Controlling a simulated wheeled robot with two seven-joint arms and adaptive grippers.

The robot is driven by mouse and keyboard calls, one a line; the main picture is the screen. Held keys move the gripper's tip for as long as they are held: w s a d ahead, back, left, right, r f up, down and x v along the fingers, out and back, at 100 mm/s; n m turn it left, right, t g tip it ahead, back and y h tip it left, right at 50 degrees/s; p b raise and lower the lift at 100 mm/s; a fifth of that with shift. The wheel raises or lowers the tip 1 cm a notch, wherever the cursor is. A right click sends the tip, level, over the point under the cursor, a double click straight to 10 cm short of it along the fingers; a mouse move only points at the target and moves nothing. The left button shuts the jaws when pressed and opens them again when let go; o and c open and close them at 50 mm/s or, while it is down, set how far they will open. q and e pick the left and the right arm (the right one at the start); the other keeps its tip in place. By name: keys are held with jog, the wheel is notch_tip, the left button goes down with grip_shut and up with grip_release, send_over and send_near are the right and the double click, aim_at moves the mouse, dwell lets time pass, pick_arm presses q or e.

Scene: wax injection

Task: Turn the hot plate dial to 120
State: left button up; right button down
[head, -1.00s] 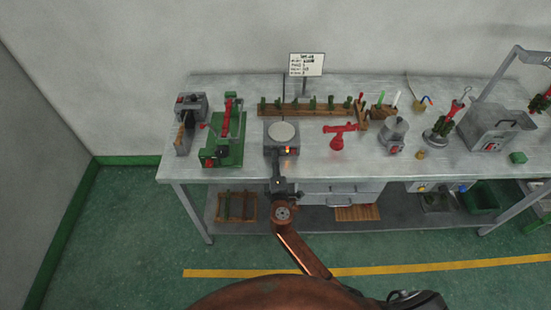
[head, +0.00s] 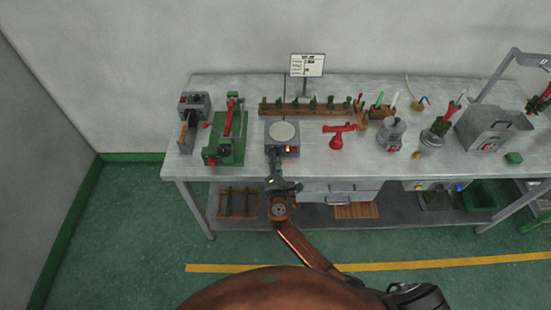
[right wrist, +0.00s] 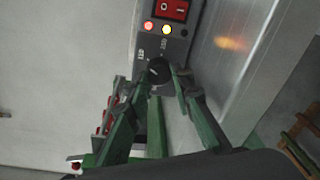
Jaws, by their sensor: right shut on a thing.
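The hot plate (head: 269,142) is a grey box with a round pale top, near the front edge of the bench. Its black dial (right wrist: 160,70) shows in the right wrist view on the front panel, below two lit lamps and a red switch (right wrist: 173,9). My right gripper (right wrist: 160,84) is shut on the dial, with a green-and-dark finger on each side of it. A light pointer mark shows on the dial, but the small scale numbers are too blurred to read surely. In the head view the right gripper (head: 273,160) reaches the plate's front left. My left gripper is out of view.
A green clamp device (head: 226,135) stands left of the hot plate and a red tool (head: 338,134) right of it. A wooden rack (head: 306,109) lies behind. A small sign (head: 307,65) stands at the back. Drawers (head: 340,190) hang below the bench top.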

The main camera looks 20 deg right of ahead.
jog(key=shift+f, duration=0.1)
jog(key=c, duration=2)
grip_release()
jog(key=shift+o, duration=0.2)
jog(key=shift+s, duration=0.1)
jog(key=v, duration=1.2)
jog(key=shift+a, duration=0.1)
